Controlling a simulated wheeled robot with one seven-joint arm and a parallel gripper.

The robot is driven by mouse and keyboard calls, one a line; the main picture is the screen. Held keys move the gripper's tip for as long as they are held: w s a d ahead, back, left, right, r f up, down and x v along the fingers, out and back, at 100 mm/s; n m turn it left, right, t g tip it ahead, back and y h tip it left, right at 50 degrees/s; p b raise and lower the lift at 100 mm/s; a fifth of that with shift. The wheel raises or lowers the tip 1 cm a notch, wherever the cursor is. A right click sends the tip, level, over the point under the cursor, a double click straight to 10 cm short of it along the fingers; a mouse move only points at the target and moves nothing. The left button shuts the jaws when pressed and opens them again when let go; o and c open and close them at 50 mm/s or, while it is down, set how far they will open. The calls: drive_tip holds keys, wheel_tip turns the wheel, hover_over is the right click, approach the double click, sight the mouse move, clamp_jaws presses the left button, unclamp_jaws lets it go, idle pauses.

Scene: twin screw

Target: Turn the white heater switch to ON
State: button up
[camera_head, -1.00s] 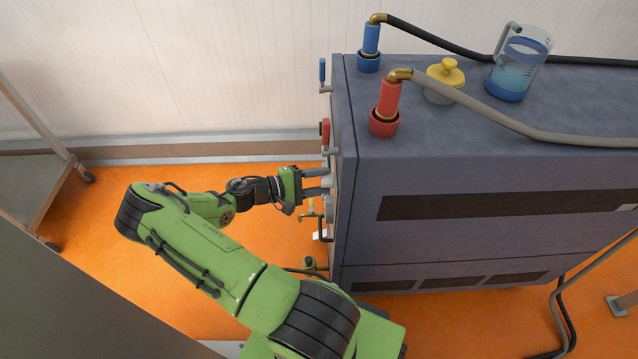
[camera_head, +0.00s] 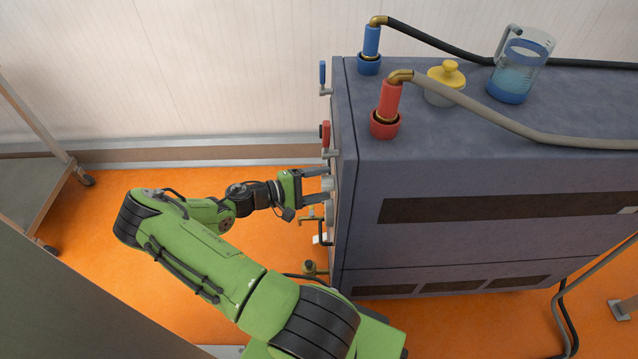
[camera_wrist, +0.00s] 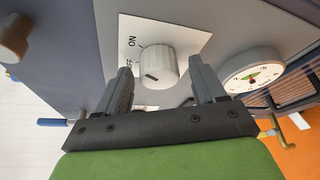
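The white heater switch (camera_wrist: 155,68) is a ribbed round knob on a white plate (camera_wrist: 190,39) in the wrist view. The plate reads ON, with OFF beside it partly hidden by a finger. A dark mark on the knob's face points toward the lower left, nearer OFF than ON. My gripper (camera_wrist: 162,72) is open, with one finger on each side of the knob. Gaps show between the knob and both fingers.
A round gauge (camera_wrist: 251,73) is right of the switch in the wrist view. In the head view a red-handled valve (camera_head: 325,135) and a blue-handled valve (camera_head: 323,75) stick out above my gripper. A brass tap (camera_head: 311,268) is below. Orange floor (camera_head: 110,215) is open at left.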

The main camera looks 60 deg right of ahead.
drive_tip(key=p+v, duration=0.1)
drive_tip(key=v, duration=1.4)
drive_tip(key=shift+w+a+p, duration=0.25)
drive_tip(key=shift+w+p, duration=0.05)
drive_tip(key=shift+p, duration=0.1)
drive_tip(key=shift+r, duration=0.1)
drive_tip(key=a+r+t+y+p, duration=0.4)
drive_tip(key=a+r+t+y, duration=0.5)
drive_tip(key=a+r, duration=0.55)
drive_tip(key=s+a+r+n+t+y+p, duration=0.1)
drive_tip(key=s+a+r+n+t, duration=0.1)
drive_tip(key=s+a+r, duration=0.3)
drive_tip(key=s+a+r+n+t+y+p, duration=0.1)
drive_tip(key=s+a+r+t+y, duration=0.1)
drive_tip(key=s+a+r+t, duration=0.3)
wheel_tip(320, 180, up, 4)
drive_tip(key=shift+s+r+n, duration=0.25)
drive_tip(key=shift+s+n, duration=0.1)
drive_tip(key=shift+n, duration=0.05)
